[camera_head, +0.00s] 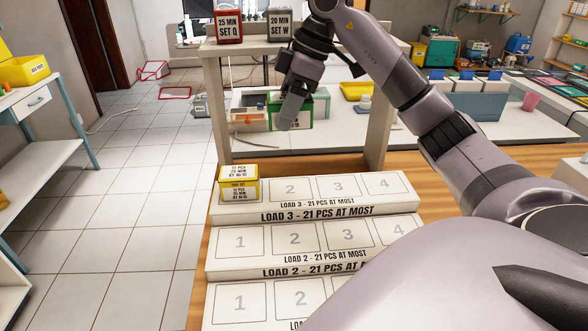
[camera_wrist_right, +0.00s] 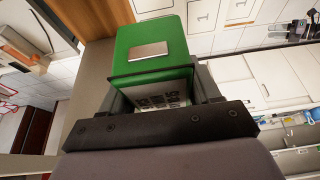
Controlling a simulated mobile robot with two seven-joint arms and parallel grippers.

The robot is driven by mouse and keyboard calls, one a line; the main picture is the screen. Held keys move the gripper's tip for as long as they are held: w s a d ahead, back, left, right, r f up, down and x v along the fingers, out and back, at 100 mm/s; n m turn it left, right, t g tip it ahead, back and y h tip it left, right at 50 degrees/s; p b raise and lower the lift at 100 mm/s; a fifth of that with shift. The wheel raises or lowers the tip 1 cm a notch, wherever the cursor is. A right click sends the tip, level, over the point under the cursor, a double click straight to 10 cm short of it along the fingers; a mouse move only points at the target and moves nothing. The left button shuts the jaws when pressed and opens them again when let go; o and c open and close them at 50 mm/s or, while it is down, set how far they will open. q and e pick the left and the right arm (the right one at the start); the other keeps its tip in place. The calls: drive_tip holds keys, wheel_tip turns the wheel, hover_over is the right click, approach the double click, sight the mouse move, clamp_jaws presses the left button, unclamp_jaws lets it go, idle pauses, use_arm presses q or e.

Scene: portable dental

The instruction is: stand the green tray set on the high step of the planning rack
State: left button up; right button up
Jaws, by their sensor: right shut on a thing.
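The green tray set (camera_head: 306,108) is beyond the planning rack, partly hidden behind my right gripper (camera_head: 290,112). In the right wrist view the green tray set (camera_wrist_right: 153,50) sits between the fingers of my right gripper (camera_wrist_right: 157,88), which is shut on it. It has a pale plate on its green face and a printed label below. I cannot tell whether it touches a surface. The planning rack has three steps. Its high step (camera_head: 378,204), marked LOAD 3, holds a yellow tray set (camera_head: 239,184) in slot 1; slots 2, 3 and 4 are bare. My left gripper is out of view.
A wooden shelf frame (camera_head: 376,130) stands behind the rack, with a red SET Q box (camera_head: 229,26) and a grey SET W box (camera_head: 279,24) on top. The LOAD 2 step (camera_head: 240,242) is bare. My right arm covers the rack's lower right.

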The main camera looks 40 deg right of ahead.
sight(281, 190)
wheel_tip(281, 190, down, 16)
drive_tip(key=shift+f+b, duration=0.1)
drive_tip(key=shift+b, duration=0.55)
drive_tip(key=o, duration=1.2)
drive_tip(key=v, duration=1.2)
